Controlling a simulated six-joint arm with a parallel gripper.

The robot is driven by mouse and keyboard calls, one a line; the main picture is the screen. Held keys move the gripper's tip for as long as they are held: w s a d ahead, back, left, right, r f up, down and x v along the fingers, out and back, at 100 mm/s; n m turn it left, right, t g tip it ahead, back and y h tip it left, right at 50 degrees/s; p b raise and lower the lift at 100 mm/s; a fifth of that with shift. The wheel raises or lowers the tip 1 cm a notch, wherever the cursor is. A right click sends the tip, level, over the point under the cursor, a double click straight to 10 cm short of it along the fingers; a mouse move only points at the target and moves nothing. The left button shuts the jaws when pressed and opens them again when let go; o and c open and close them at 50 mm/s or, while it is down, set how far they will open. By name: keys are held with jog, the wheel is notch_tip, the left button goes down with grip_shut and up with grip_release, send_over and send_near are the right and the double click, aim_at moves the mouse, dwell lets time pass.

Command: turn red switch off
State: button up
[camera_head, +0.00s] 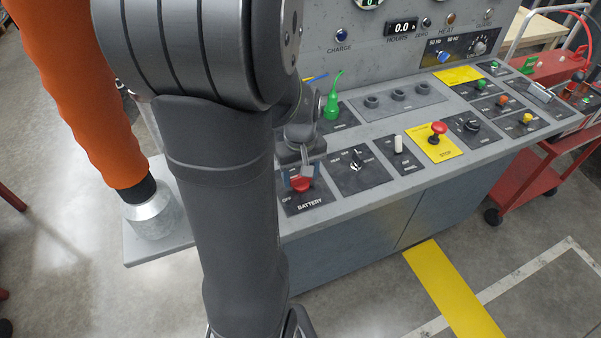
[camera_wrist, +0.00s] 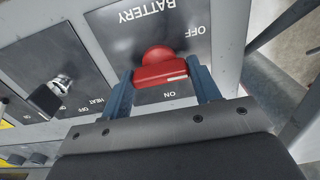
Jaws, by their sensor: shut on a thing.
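The red switch is a rotary knob with a handle bar, on a dark plate marked BATTERY, OFF and ON. In the wrist view the red switch (camera_wrist: 158,58) sits between the two blue fingers of my gripper (camera_wrist: 162,76), one at each end of its bar. A pale mark shows near the bar's right end. In the head view the red switch (camera_head: 302,185) shows low between the fingers of my gripper (camera_head: 300,178), partly covered by them. My gripper is shut on it. The exact pointing of the switch is hard to tell.
A black selector switch (camera_head: 355,166) on the plate to the right is close by; it also shows in the wrist view (camera_wrist: 50,95). Beyond it are a white toggle (camera_head: 398,144) and a red stop button (camera_head: 437,131). A green lever (camera_head: 332,103) stands behind.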

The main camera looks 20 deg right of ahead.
dwell(0.4)
jog(key=o, duration=1)
notch_tip(320, 180, up, 18)
jog(key=shift+f, duration=0.25)
jog(key=shift+f, duration=0.15)
notch_tip(320, 180, down, 17)
jog(key=shift+f, duration=0.15)
jog(key=shift+r, duration=0.2)
